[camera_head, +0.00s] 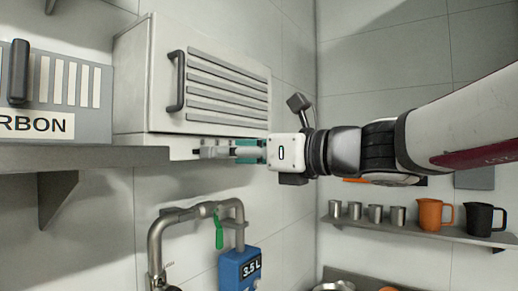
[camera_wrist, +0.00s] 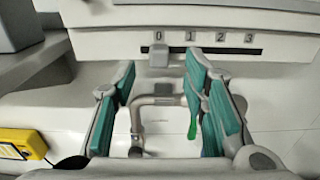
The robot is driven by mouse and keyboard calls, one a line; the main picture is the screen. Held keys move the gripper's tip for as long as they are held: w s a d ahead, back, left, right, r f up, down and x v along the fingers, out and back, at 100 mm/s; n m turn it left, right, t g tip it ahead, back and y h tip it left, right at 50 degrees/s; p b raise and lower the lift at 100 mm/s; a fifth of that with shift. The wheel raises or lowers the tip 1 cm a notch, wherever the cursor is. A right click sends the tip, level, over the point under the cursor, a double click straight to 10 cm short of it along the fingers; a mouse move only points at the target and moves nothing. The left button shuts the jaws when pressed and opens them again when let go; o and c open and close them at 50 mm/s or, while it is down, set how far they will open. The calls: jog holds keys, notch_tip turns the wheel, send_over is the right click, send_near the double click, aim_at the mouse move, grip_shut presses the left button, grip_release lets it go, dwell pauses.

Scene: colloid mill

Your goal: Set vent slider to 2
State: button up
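The vent slider's grey knob (camera_wrist: 158,55) is at the 0 mark in the wrist view, at the left of a dark horizontal slot (camera_wrist: 215,50). The number scale (camera_wrist: 205,37) reads 0, 1, 2, 3 from left to right, and the 2 is right of the knob. My gripper (camera_wrist: 160,68) is open, with teal pads on both sides of the knob's line and a gap between them. Whether the pads reach beside the knob is unclear. In the head view my gripper (camera_head: 236,151) points left, by the lower edge of the white louvred cabinet (camera_head: 145,75).
A shelf (camera_head: 75,158) runs at left, below the cabinet. Below are a grey pipe (camera_head: 185,214) with a green lever (camera_head: 219,228) and a blue 3.5 L meter (camera_head: 240,270). A shelf with metal cups (camera_head: 375,213) and an orange jug (camera_head: 430,214) is at right.

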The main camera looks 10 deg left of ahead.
aim_at(209, 153)
jog(key=shift+p+x, duration=0.35)
jog(key=shift+x, duration=2.3)
grip_shut()
